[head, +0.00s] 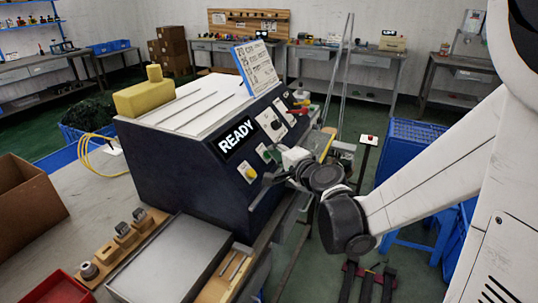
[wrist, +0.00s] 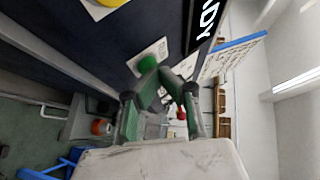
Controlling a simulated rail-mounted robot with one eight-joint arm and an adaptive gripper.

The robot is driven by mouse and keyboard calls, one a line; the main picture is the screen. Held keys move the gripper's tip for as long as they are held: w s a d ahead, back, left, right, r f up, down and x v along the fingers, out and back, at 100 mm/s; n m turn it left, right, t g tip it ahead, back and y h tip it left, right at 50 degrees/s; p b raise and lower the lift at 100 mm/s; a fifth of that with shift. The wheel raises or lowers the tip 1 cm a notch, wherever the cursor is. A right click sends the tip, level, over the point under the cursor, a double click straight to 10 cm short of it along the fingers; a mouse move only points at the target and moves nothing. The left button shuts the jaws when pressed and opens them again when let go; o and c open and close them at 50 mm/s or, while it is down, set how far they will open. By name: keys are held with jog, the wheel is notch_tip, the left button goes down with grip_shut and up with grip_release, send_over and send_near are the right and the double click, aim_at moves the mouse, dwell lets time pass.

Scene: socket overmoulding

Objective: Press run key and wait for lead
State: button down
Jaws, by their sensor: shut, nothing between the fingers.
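The dark machine (head: 180,165) has a white-lettered READY display (head: 236,138) on its sloped front panel. A green round key (wrist: 147,63) on a white plate shows just beyond my fingertips in the wrist view; I cannot tell whether they touch it. No label on it is readable. My gripper (head: 290,160) is shut and empty, close in front of the panel, and its green-grey fingers (wrist: 156,78) meet at the tips in the wrist view. No lead is clearly identifiable.
A yellow button (head: 251,173) is on the panel to the left of my gripper. A sign board (head: 256,68) stands on the machine, with a yellow block (head: 145,97) on top. A metal tray (head: 172,262) and a wooden holder (head: 125,248) lie in front. Blue crates (head: 410,150) stand right.

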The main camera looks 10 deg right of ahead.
dwell(0.6)
jog(key=shift+s+d+r+p, duration=0.3)
jog(key=shift+d+r, duration=0.05)
jog(key=shift+r, duration=0.1)
jog(key=shift+d+r, duration=0.1)
jog(key=s+d+r+p, duration=0.2)
jog(key=r, duration=0.1)
jog(key=shift+s+d+r+p, duration=0.1)
jog(key=shift+s+d+p, duration=0.05)
jog(key=shift+d+p, duration=0.2)
dwell(0.4)
dwell(0.4)
jog(key=s+a+n+g, duration=0.3)
jog(key=s+a+n, duration=0.1)
jog(key=s+n, duration=0.15)
jog(key=s+d+f+n+g+h, duration=0.1)
jog(key=s+n, duration=0.3)
jog(key=s, duration=0.6)
jog(key=s+d+f+n+g+h, duration=0.1)
jog(key=s+n+g+h, duration=0.2)
jog(key=s, duration=0.7)
jog(key=shift+d+n+g, duration=0.4)
jog(key=shift+n+g, duration=0.05)
jog(key=shift+g, duration=0.25)
